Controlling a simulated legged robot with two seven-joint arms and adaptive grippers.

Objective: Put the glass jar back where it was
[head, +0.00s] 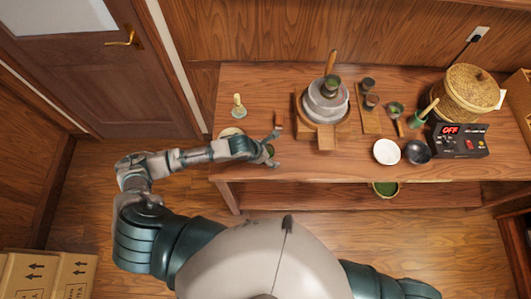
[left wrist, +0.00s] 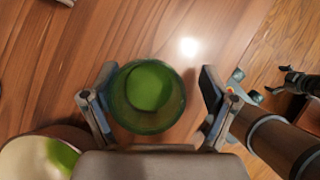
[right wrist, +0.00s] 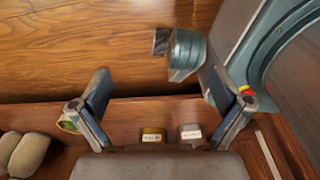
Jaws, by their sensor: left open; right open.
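The glass jar (left wrist: 148,118) shows from above in the left wrist view, round and greenish with bright green content. It stands on the wooden table (left wrist: 60,70). My left gripper (left wrist: 157,80) is open around it, one finger on each side. The left finger is very close to the jar; a gap shows at the right finger. In the head view my left gripper (head: 274,150) is at the table's left front part and partly hides the jar (head: 269,150). My right gripper (right wrist: 155,90) is open and empty in the right wrist view; the head view does not show it.
A pale dish with green powder (left wrist: 35,160) lies close beside my left gripper. A stone mill (head: 325,100), a white bowl (head: 387,151), a dark bowl (head: 418,152), a lidded basket (head: 467,92) and a black device (head: 460,141) stand further right.

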